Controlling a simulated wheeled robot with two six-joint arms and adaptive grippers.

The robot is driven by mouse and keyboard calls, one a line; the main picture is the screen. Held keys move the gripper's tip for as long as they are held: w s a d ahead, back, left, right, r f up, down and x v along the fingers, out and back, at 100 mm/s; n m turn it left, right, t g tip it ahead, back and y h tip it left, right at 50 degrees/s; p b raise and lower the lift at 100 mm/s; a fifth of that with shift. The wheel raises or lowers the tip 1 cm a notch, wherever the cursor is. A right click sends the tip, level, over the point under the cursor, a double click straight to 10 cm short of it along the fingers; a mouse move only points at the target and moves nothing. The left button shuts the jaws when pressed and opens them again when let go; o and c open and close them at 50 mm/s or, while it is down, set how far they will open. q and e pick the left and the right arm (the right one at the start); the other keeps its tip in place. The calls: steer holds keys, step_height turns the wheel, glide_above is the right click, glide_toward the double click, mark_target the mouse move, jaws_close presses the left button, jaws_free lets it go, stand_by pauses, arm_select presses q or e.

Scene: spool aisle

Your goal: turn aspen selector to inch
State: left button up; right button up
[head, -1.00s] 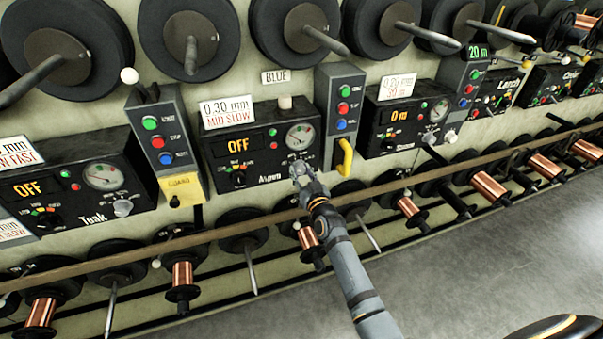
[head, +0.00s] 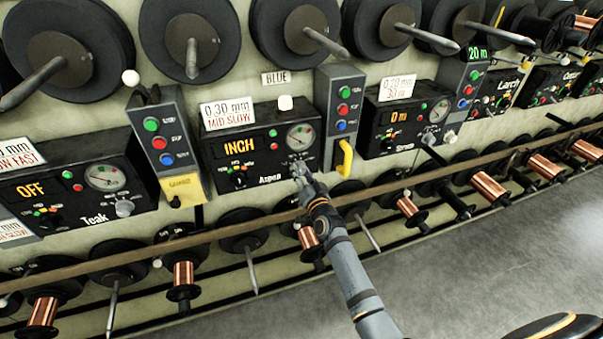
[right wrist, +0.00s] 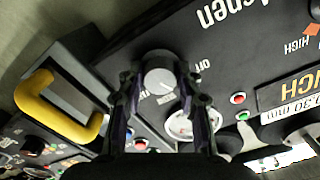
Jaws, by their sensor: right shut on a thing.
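The Aspen panel (head: 222,163) is a black box on the wall, and its display (head: 239,146) reads INCH in yellow. It has a small black dial (head: 239,180) at lower left and a round gauge (head: 299,136). My right gripper (head: 298,168) is at the panel's lower right, over the selector knob. In the right wrist view the grey selector knob (right wrist: 159,72) sits between the fingertips of the gripper (right wrist: 158,88), which is shut on it. OFF and another label, partly hidden, are printed beside the knob. My left gripper is not in view.
A button post with a yellow handle (head: 346,158) stands just right of the Aspen panel. A post with a yellow guard tag (head: 183,189) stands left. The Teak panel (head: 80,185) reads OFF.

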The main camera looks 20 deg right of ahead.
steer(key=shift+m, duration=0.6)
steer(key=o, duration=1.2)
steer(key=shift+c, duration=0.2)
steer(key=shift+s, duration=0.1)
steer(key=s, duration=1.2)
steer(key=shift+d, duration=0.2)
steer(key=shift+w, duration=0.1)
